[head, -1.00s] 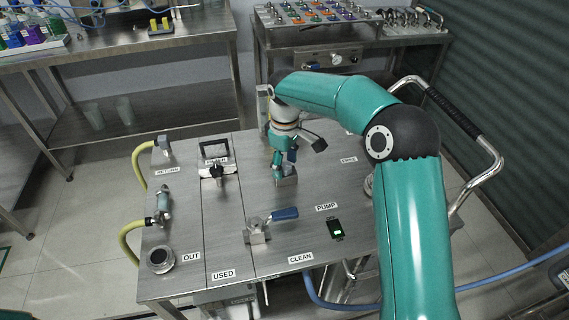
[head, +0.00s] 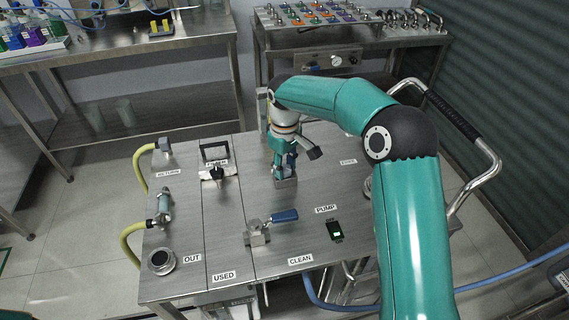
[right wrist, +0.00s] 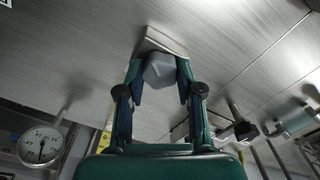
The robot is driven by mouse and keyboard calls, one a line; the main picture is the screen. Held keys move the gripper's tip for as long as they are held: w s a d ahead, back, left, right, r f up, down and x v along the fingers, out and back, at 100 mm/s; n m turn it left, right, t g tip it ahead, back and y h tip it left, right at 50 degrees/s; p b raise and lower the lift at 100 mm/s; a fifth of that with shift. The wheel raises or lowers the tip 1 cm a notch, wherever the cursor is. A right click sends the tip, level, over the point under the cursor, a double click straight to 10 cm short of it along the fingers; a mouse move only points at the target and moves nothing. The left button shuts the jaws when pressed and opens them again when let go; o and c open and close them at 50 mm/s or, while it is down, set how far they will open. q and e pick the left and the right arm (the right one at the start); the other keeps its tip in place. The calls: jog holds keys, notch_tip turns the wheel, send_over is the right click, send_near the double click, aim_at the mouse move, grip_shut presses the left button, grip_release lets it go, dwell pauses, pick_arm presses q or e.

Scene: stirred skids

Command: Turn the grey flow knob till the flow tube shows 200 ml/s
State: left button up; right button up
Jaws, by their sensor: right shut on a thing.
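The grey flow knob (right wrist: 160,70) sits on a small metal block on the skid's steel top, between my fingers in the right wrist view. My right gripper (right wrist: 158,80) is shut on it, one finger on each side. In the head view my right gripper (head: 285,170) points down at the metal block (head: 287,184), and the fingers mostly hide the knob. My left gripper is not in view.
A blue-handled valve (head: 258,233) and the pump switch (head: 335,230) stand nearer the front. A round dial gauge (right wrist: 40,146) shows in the right wrist view. The steel top between them is clear.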

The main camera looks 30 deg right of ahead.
jog(key=shift+m, duration=0.8)
jog(key=o, duration=1.2)
jog(key=shift+c, duration=0.2)
notch_tip(320, 180, up, 12)
